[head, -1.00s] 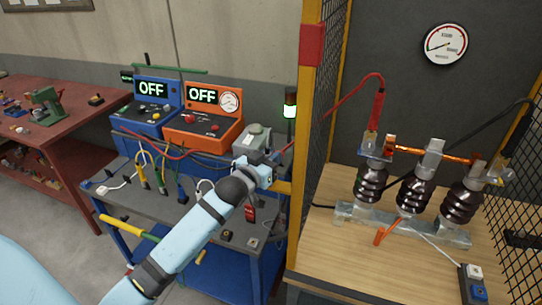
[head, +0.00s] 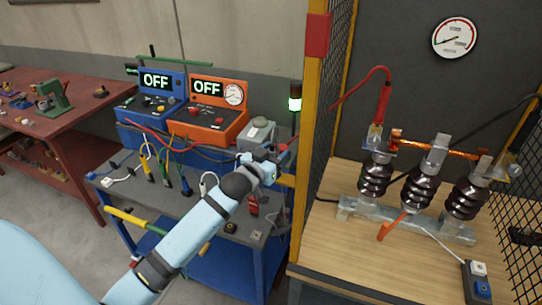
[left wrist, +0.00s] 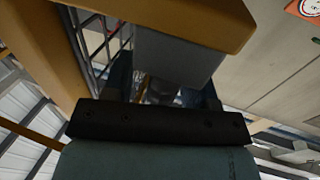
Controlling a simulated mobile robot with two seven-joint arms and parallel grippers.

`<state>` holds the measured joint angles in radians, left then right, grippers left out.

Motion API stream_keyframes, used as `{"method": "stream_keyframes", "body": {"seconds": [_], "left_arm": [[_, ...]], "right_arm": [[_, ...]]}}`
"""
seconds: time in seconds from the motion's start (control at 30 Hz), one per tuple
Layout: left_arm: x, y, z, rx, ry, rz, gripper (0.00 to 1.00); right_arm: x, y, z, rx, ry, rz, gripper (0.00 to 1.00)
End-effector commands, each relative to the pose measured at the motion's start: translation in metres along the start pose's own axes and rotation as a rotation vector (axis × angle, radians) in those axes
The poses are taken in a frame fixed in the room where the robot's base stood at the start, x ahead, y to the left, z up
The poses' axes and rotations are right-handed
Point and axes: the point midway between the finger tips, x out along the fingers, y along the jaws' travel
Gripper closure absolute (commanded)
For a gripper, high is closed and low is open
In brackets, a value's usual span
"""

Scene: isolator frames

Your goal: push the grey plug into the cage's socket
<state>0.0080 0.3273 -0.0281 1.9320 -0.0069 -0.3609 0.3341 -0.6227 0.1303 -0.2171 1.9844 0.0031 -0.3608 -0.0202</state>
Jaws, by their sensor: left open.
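My left gripper (head: 268,172) is open by the cage's front post, just in front of a short yellow bar (head: 285,180). In the left wrist view a pale grey block (left wrist: 178,58) shows beyond my gripper's dark palm bar, below an orange-yellow beam; I cannot tell whether it is the grey plug or whether the fingers touch it. My right gripper is not in view.
The cage's orange post (head: 312,120) and mesh stand right beside my left gripper. A cart (head: 185,207) with blue and orange units reading OFF (head: 208,108), a grey box (head: 257,136) and cables stands left. Ribbed insulators (head: 420,190) stand on the cage's wooden table (head: 350,255).

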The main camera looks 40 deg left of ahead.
Motion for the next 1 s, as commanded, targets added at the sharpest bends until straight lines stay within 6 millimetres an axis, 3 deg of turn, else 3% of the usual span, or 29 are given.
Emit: {"method": "stream_keyframes", "body": {"seconds": [0.17,0.6,0.8,1.0], "left_arm": [[-0.018,0.0,0.003,0.0,-0.001,0.001,0.47],[-0.114,0.0,0.003,0.0,-0.002,0.001,0.47],[-0.135,0.0,0.001,0.0,0.0,0.0,0.47],[-0.139,0.0,0.0,0.0,0.001,0.0,0.47]], "right_arm": [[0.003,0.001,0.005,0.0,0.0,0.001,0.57],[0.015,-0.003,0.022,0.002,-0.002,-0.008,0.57],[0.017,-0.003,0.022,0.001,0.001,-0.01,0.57],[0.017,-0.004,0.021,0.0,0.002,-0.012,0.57]]}}
